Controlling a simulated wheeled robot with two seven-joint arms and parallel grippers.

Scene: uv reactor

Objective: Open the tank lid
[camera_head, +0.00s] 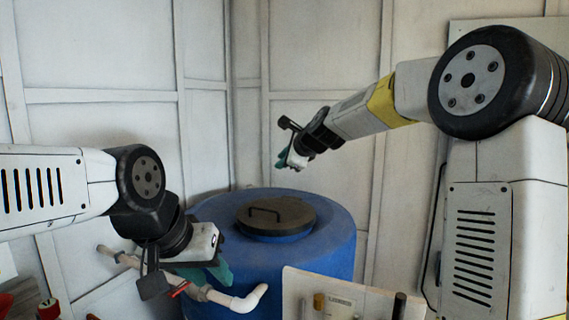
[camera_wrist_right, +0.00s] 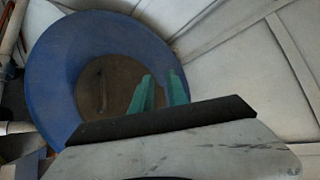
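The blue tank (camera_head: 335,228) stands in the corner with a dark round lid (camera_head: 290,214) seated on its top. A thin dark handle (camera_head: 264,213) rises from the lid's left part. My right gripper (camera_head: 281,163) is above the lid at its back right, apart from it. In the right wrist view its two green fingers (camera_wrist_right: 160,92) are parted with nothing between them, and the lid (camera_wrist_right: 118,75) and its handle (camera_wrist_right: 101,90) lie beyond them to the left. My left gripper (camera_head: 222,274) is in front of the tank at the left; its finger gap is hard to see.
A white pipe (camera_head: 245,301) with an elbow runs in front of the tank. A pale panel (camera_head: 335,293) with small fittings stands at the front. Light panelled walls (camera_head: 320,60) close in behind. A red object (camera_head: 48,309) is at lower left.

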